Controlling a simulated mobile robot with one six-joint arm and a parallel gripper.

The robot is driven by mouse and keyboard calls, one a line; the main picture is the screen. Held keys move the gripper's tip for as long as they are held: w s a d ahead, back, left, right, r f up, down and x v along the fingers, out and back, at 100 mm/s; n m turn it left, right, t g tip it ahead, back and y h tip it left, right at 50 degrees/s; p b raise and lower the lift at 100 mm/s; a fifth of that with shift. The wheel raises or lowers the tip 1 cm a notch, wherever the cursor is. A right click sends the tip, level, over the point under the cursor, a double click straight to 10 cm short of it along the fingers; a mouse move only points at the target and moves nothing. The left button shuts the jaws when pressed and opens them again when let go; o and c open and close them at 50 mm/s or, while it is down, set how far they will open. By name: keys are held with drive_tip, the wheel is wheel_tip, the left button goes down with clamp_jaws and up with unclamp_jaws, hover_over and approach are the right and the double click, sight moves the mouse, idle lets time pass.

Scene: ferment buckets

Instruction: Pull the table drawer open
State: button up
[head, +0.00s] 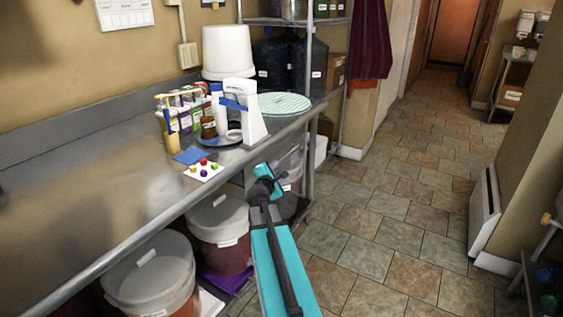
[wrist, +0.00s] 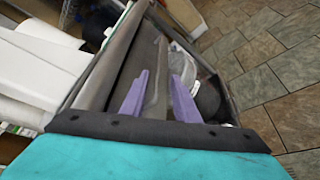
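The steel table (head: 90,190) runs along the left wall in the head view, with a rounded front edge. My teal arm reaches to the front of its right end, and my gripper (head: 266,180) is just below the tabletop edge there. In the wrist view my gripper (wrist: 160,76) has two purple fingers standing apart, with no object clearly held. Grey metal surfaces and a narrow curved grey strip (wrist: 156,85) lie beyond and between the fingers. I cannot tell whether the strip is a drawer handle. No drawer front shows clearly; my arm covers part of that area.
On the table stand a tube rack (head: 180,112), a white dispenser (head: 242,112), a green round lid (head: 284,104) and a white bucket (head: 228,52). Lidded buckets (head: 150,275) sit beneath. A shelf rack (head: 330,70) stands behind. The tiled floor (head: 390,225) at right is clear.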

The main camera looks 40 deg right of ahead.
sight(283, 159)
drive_tip(key=shift+x, duration=6.2)
clamp_jaws()
